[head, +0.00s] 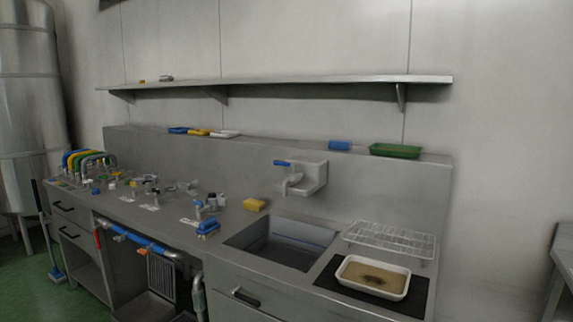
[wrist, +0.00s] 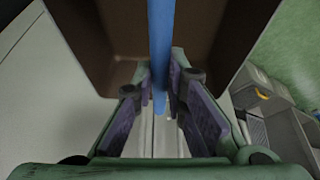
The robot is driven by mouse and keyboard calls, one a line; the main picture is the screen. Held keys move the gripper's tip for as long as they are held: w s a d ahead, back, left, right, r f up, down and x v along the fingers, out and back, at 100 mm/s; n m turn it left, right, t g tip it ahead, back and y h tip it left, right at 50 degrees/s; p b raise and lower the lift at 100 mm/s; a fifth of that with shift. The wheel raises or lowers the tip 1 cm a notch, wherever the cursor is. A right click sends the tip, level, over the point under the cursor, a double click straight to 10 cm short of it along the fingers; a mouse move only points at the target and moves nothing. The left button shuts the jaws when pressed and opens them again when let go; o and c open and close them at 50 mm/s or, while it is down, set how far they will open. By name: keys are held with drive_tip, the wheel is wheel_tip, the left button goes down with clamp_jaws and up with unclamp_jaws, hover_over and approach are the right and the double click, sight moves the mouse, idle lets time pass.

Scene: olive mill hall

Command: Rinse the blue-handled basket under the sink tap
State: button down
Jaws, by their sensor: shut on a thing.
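In the wrist view my gripper (wrist: 160,100) is shut on a straight blue bar (wrist: 160,40), which runs up between the purple finger pads and looks like the blue handle. A brown, smooth-walled shape (wrist: 105,35) lies around and behind the bar; I cannot tell whether it is the basket's body. My gripper is not seen in the head view. There the sink (head: 265,250) is an open rectangular basin in the steel counter. The wall tap (head: 290,182) with a blue lever (head: 282,163) hangs above its back edge. I cannot see whether water runs.
A wire rack (head: 392,239) and a white tray with brown residue (head: 345,287) stand right of the sink. A yellow sponge (head: 255,204) and blue brush (head: 208,228) lie left of it. Small fittings crowd the left counter. A shelf (head: 270,83) runs above.

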drive_tip(key=f+b, duration=0.1)
drive_tip(key=f, duration=0.1)
drive_tip(key=f+b, duration=0.1)
drive_tip(key=s+d+f+b, duration=0.1)
drive_tip(key=f+b, duration=0.1)
drive_tip(key=shift+f, duration=0.35)
drive_tip(key=s+f+b, duration=0.1)
drive_tip(key=f, duration=0.1)
drive_tip(key=s+f+b, duration=0.1)
drive_tip(key=f, duration=0.1)
drive_tip(key=s+f+b, duration=0.1)
drive_tip(key=f, duration=0.1)
drive_tip(key=shift+a+f, duration=0.35)
drive_tip(key=shift+f, duration=0.05)
drive_tip(key=shift+s+a+f, duration=0.1)
drive_tip(key=shift+s+f, duration=0.15)
drive_tip(key=shift+s+a, duration=0.1)
drive_tip(key=shift+a, duration=0.05)
